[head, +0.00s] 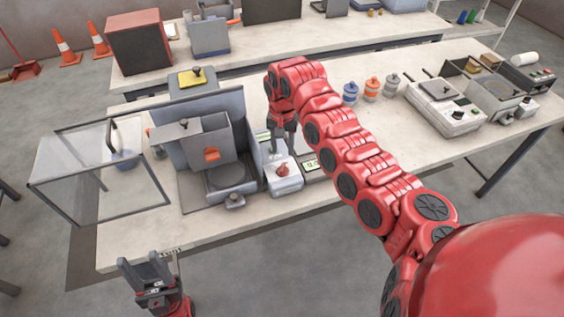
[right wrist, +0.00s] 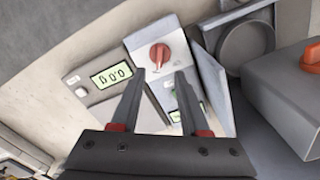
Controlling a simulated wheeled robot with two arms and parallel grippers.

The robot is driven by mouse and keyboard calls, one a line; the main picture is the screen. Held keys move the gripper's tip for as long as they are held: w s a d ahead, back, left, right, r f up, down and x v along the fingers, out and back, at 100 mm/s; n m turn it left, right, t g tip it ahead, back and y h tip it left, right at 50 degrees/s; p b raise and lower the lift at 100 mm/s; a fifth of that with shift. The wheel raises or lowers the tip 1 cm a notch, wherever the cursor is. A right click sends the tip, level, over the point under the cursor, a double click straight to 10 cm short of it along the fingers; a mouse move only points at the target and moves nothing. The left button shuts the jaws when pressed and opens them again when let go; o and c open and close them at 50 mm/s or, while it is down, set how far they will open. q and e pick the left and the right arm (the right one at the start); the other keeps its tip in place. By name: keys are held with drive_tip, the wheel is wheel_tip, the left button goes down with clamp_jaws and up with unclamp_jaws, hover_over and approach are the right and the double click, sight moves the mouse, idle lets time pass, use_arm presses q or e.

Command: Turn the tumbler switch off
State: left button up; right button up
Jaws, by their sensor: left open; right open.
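A red turn knob (head: 283,169) sits on a small white box (head: 284,184) at the front of the near table; it is the only switch-like knob close to my right gripper. In the right wrist view the red knob (right wrist: 159,55) sits just beyond the fingertips on the box's light face, with a ridge across it. My right gripper (head: 281,146) is open and points down above the box. Its fingers (right wrist: 160,74) are apart, one to each side below the knob, and hold nothing. Whether they touch the box cannot be told. My left gripper (head: 146,264) is open and empty in front of the table.
A grey hopper machine (head: 199,140) with an orange part (head: 211,154) stands left of the box. A clear framed guard (head: 100,175) stands open at the left. A scale display (right wrist: 111,75) lies beside the box. Coloured jars (head: 371,88) and more devices (head: 443,105) stand to the right.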

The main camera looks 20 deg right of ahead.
sight(282, 168)
wheel_tip(282, 168, down, 9)
drive_tip(key=shift+s+r+p, duration=0.1)
drive_tip(key=shift+r+p, duration=0.1)
drive_tip(key=shift+p, duration=1)
drive_tip(key=shift+c, duration=0.2)
clamp_jaws()
